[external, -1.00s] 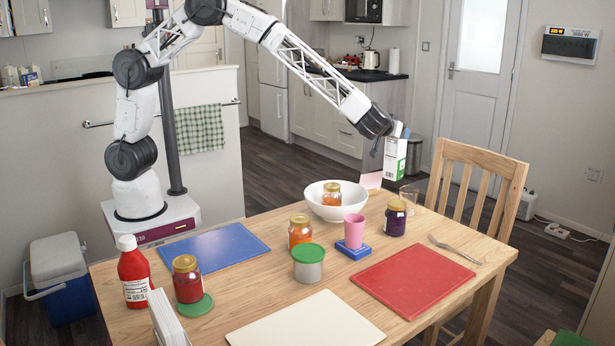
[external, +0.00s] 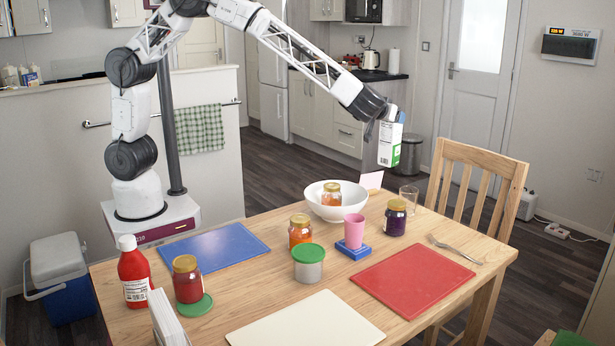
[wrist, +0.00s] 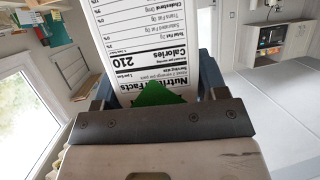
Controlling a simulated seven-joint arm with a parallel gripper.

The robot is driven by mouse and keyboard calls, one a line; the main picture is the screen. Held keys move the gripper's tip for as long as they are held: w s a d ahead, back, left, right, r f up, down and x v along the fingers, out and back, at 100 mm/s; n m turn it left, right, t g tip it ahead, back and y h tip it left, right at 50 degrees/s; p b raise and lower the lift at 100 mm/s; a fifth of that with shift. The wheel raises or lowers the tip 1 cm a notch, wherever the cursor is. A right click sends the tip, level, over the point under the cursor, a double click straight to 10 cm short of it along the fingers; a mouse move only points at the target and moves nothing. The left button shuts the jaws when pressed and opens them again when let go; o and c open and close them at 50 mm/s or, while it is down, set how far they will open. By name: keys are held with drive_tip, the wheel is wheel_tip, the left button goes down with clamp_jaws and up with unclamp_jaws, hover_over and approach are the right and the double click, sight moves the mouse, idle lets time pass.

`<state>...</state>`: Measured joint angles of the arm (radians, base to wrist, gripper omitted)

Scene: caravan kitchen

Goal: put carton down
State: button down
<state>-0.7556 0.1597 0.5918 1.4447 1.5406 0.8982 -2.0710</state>
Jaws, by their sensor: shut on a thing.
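The carton (external: 389,145) is white with a green lower part and printed panels.
A white bowl (external: 322,208) with an orange jar, a clear glass (external: 408,196), a dark jar (external: 395,218) and a pink cup (external: 354,229) on a blue block stand below. A fork (external: 452,248) and red board (external: 412,279) lie nearer. A chair (external: 478,180) stands at the right.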

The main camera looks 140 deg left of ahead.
drive_tip(key=s+d+r, duration=0.1)
drive_tip(key=d+r, duration=0.1)
drive_tip(key=d, duration=0.6)
drive_tip(key=s+d+r, duration=0.1)
drive_tip(key=d+r, duration=0.1)
drive_tip(key=d, duration=0.5)
drive_tip(key=s+d+m+t, duration=0.1)
drive_tip(key=s+d, duration=0.5)
drive_tip(key=d, duration=0.7)
drive_tip(key=s+d+m+t, duration=0.1)
drive_tip(key=s+d, duration=0.5)
drive_tip(key=d, duration=0.7)
drive_tip(key=s+d+f, duration=0.5)
drive_tip(key=s+d, duration=0.5)
drive_tip(key=s, duration=0.1)
wheel_tip(320, 180, down, 10)
drive_tip(key=shift+s+d+r+t, duration=0.2)
drive_tip(key=shift+s+d+t, duration=0.05)
drive_tip(key=shift+t, duration=0.05)
drive_tip(key=shift+w+a, duration=0.1)
drive_tip(key=shift+w, duration=0.05)
drive_tip(key=w+a+f, duration=0.1)
drive_tip(key=w+a, duration=0.7)
drive_tip(key=w, duration=0.5)
drive_tip(key=shift+a+f, duration=0.25)
drive_tip(key=shift+a, duration=0.05)
drive_tip(key=shift+w+f, duration=0.1)
